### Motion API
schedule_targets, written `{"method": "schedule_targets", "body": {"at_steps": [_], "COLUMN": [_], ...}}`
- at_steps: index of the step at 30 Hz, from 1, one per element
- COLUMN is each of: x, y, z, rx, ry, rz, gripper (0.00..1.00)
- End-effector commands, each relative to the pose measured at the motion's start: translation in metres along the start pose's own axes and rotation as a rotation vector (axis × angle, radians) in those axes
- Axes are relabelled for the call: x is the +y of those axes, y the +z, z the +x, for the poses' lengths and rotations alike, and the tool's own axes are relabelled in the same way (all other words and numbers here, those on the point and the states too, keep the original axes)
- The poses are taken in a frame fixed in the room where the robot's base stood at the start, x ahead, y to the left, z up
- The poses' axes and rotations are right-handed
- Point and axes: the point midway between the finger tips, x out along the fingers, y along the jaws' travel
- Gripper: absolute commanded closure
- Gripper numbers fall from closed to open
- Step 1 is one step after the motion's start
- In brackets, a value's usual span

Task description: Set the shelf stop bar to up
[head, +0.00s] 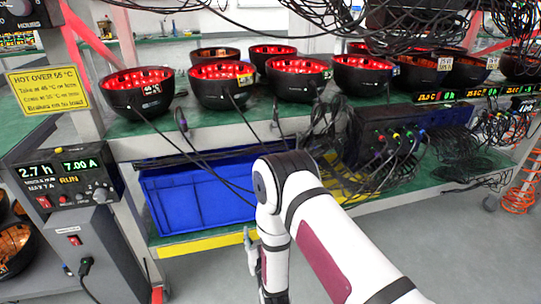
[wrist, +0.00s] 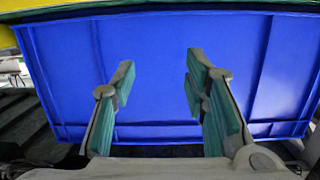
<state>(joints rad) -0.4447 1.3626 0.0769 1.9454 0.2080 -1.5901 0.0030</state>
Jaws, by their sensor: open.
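A yellow bar or strip (head: 205,243) runs along the front edge of the lower shelf, below the blue crate (head: 200,196). It looks like the shelf stop bar, but I cannot tell whether it is up or down. In the wrist view, a yellow edge (wrist: 8,64) shows at the upper left, beside the blue crate (wrist: 150,60). My gripper (wrist: 158,75) is open with nothing between its green-padded fingers, and the blue crate wall fills the view behind them. In the head view my gripper is mostly hidden behind my arm, in front of the lower shelf.
Several black bowls with red-lit insides (head: 138,90) stand on the green upper shelf. Cables hang down over the crate and around a black connector box (head: 400,125). A grey power unit (head: 70,185) stands at the left. Floor at the lower right is clear.

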Motion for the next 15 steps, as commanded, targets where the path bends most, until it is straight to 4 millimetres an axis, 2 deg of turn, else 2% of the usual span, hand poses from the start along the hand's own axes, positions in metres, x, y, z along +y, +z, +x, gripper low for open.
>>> {"method": "schedule_targets", "body": {"at_steps": [1, 15], "x": [0.001, 0.012], "y": [-0.013, -0.095], "z": [0.003, 0.018], "rx": [-0.005, -0.099], "ry": [0.002, 0.010], "rz": [0.003, 0.021], "gripper": [0.59, 0.59]}}
